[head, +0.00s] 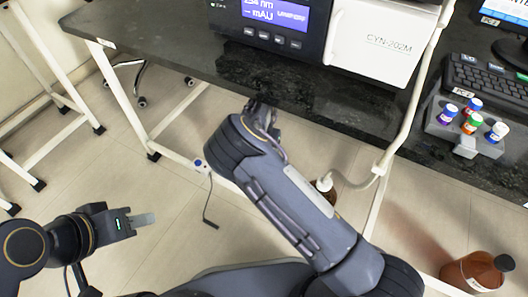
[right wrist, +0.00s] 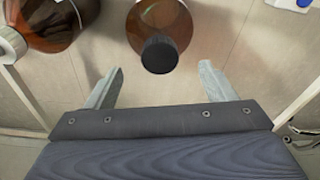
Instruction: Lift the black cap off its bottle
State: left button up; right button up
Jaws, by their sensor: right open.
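In the right wrist view, an amber bottle (right wrist: 172,18) with a black cap (right wrist: 160,56) stands just ahead, the cap facing me. My right gripper (right wrist: 162,68) is open, its fingers apart on either side of the cap with gaps at both sides; I see no contact. In the head view my right gripper (head: 264,112) is at the bench's front edge, partly hidden by its wrist. My left gripper (head: 140,220) is low at the left, away from the bottles, seen side-on. An amber bottle (head: 470,272) with a dark cap is at the lower right; I cannot tell if it is the same one.
Another amber bottle (right wrist: 60,22) with a white cap (right wrist: 10,42) lies to the left in the wrist view. The black bench (head: 185,40) carries an instrument (head: 370,40), a vial rack (head: 465,130) and a keyboard (head: 490,85). A pale tube hangs past its edge. Floor at the left is partly clear.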

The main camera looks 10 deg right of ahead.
jog(key=f+b, duration=0.1)
jog(key=w+f+b, duration=0.1)
jog(key=f, duration=0.3)
jog(key=shift+w+d+b, duration=0.2)
jog(key=shift+d+b, duration=0.15)
jog(key=shift+b, duration=0.05)
jog(key=shift+w+f, duration=0.1)
jog(key=shift+f, duration=0.45)
jog(key=shift+c, duration=0.5)
jog(key=c, duration=0.9)
